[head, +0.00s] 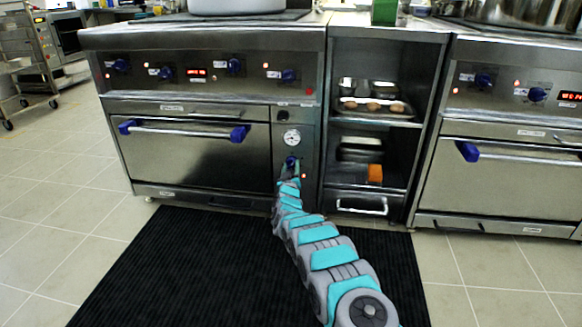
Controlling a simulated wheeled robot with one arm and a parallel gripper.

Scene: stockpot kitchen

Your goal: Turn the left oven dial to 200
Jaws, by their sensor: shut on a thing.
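The left oven (200,155) has a narrow steel control panel to the right of its door. A blue oven dial (291,160) sits on that panel, below a round white gauge (291,138). My gripper (291,168) is at the dial and shut on it, at the end of my teal and grey arm. The fingers and wrist cover part of the dial. Its scale marks and setting are too small and too hidden to read.
The oven door has a bar handle with blue ends (185,132). Blue stove knobs (232,66) line the panel above. An open shelf unit with trays and an orange box (375,173) stands right of the oven. A black mat (180,270) covers the floor in front.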

